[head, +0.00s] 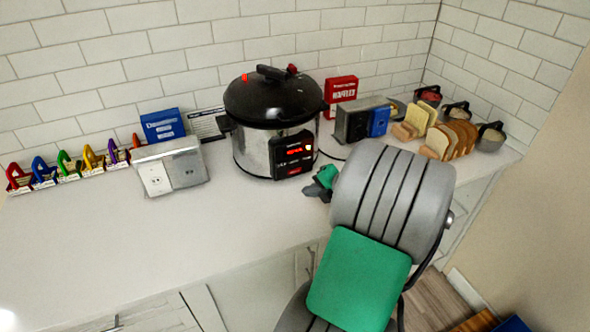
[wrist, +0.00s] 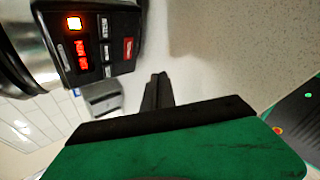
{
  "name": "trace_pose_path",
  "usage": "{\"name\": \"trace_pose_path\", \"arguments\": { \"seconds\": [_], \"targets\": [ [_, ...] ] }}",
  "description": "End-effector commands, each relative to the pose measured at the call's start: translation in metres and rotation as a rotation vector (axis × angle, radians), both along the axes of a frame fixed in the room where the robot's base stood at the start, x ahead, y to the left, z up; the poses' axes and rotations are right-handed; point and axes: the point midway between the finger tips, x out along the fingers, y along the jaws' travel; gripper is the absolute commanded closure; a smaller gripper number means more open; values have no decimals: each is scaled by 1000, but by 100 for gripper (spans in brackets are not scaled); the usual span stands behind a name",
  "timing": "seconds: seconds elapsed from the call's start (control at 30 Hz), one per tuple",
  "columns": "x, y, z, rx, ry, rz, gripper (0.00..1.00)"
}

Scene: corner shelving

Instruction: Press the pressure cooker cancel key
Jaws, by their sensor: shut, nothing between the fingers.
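The pressure cooker (head: 255,150) stands on the white counter, with a steel body and a black lid. Its black control panel (head: 293,155) faces the front, with a lit red display and a red key (head: 295,169) low on it. In the wrist view the panel (wrist: 95,45) appears turned sideways, with the red key (wrist: 128,48) at its right end. The key labels are too small to read, so I cannot confirm which is cancel. My gripper (head: 322,186) is shut and empty, right of and in front of the panel. Its dark fingers (wrist: 158,90) appear apart from the panel.
A grey toaster (head: 362,122) and bread slices (head: 452,138) stand to the right. A metal outlet box (head: 170,168), a blue box (head: 162,125) and several coloured clips (head: 70,168) are to the left. The front-left counter (head: 130,235) is clear.

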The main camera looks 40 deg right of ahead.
Motion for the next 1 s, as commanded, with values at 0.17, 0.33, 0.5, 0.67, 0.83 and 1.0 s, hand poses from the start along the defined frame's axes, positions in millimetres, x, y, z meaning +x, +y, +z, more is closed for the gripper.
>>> {"name": "trace_pose_path", "arguments": {
  "seconds": [0.17,0.33,0.5,0.67,0.83,1.0],
  "targets": [
    [27,-7,3,0,1,4,100],
    [46,-14,-4,-2,0,2,100],
    [55,-16,-1,-1,0,1,100],
    [56,-17,0,0,0,0,100],
    [56,-16,0,0,1,0,100],
    [56,-16,0,0,1,0,100]
  ]
}}
